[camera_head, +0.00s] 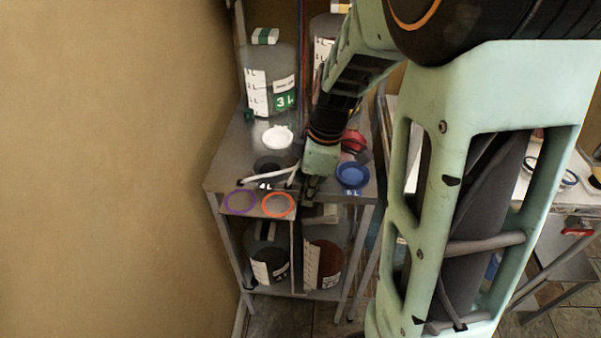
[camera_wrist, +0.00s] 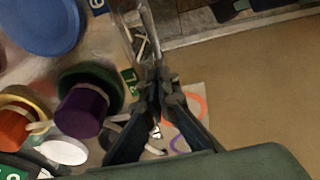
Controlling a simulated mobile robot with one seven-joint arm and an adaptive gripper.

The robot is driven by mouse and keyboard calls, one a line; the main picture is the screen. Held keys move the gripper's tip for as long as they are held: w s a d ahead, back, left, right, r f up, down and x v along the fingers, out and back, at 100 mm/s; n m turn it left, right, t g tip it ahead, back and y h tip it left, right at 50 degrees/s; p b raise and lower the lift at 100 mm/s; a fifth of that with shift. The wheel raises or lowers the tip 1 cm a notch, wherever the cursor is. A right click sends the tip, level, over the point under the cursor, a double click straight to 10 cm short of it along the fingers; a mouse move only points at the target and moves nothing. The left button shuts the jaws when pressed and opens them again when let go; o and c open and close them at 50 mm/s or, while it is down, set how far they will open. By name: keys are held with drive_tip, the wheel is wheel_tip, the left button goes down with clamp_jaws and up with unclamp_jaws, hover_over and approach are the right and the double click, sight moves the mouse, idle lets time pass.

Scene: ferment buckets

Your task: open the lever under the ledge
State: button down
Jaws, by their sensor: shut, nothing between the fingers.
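My gripper (camera_head: 311,192) is at the front edge of the metal tabletop (camera_head: 222,172) in the head view, with its fingers pointing down. In the wrist view my gripper (camera_wrist: 160,85) is shut, with its fingertips together and nothing held. I cannot pick out the lever for certain in either view. Below the tabletop's front edge, a dark bottle (camera_head: 268,266) and a reddish-brown bottle (camera_head: 323,265) stand on the lower shelf. My gripper is above the reddish-brown one, and their upper parts are shaded or covered.
A 3L bottle (camera_head: 266,78) stands at the back of the tabletop. A wall (camera_head: 110,160) closes off the left. Another table (camera_head: 520,215) stands right.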

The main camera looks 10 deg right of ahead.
sight(308, 219)
drive_tip(key=shift+s+d+f, duration=0.1)
drive_tip(key=shift+d+f, duration=0.05)
drive_tip(key=shift+f, duration=0.75)
drive_tip(key=shift+d+f, duration=0.2)
drive_tip(key=shift+f, duration=0.7)
drive_tip(key=shift+s+d+f, duration=0.1)
drive_tip(key=shift+d+f, duration=0.05)
drive_tip(key=shift+f, duration=0.75)
drive_tip(key=shift+f+b, duration=0.2)
drive_tip(key=shift+b, duration=0.2)
drive_tip(key=b, duration=0.1)
drive_tip(key=f+b, duration=0.1)
drive_tip(key=shift+w+a+f+b, duration=0.15)
drive_tip(key=shift+a+b, duration=0.1)
drive_tip(key=shift+b, duration=0.15)
drive_tip(key=shift+r, duration=0.3)
